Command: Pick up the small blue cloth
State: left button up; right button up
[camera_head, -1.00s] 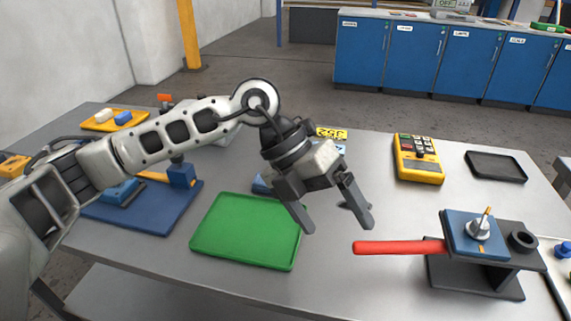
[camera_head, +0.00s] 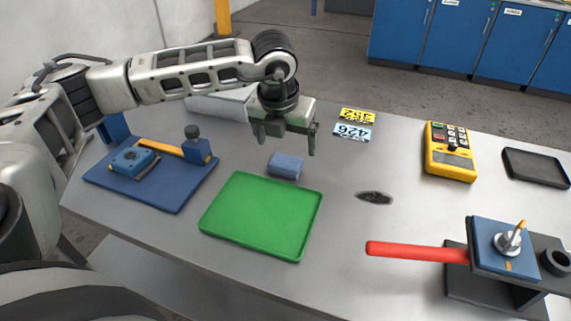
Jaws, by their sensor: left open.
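The small blue cloth (camera_head: 286,166), a folded grey-blue block shape, lies on the grey table just behind the green tray (camera_head: 262,214). My left gripper (camera_head: 284,147) hangs above and slightly behind the cloth, pointing down. Its two fingers are apart with nothing between them, and it does not appear to touch the cloth. My right gripper is not in view.
A blue board (camera_head: 150,176) with a fixture stands left. A valve with a red handle (camera_head: 415,251) is at right. A yellow meter (camera_head: 450,152), a black tray (camera_head: 537,167), number tags (camera_head: 352,132) and a dark oval piece (camera_head: 374,198) lie on the table.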

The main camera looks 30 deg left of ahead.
aim_at(285, 161)
pick_arm(q)
jog(key=shift+s+p+x, duration=0.2)
jog(key=shift+p+x, duration=0.1)
jog(key=shift+x, duration=1.1)
jog(key=shift+s+p+x, duration=0.2)
jog(key=shift+p+x, duration=0.05)
jog(key=shift+x, duration=1.1)
jog(key=shift+a+f, duration=0.1)
jog(key=c, duration=1.1)
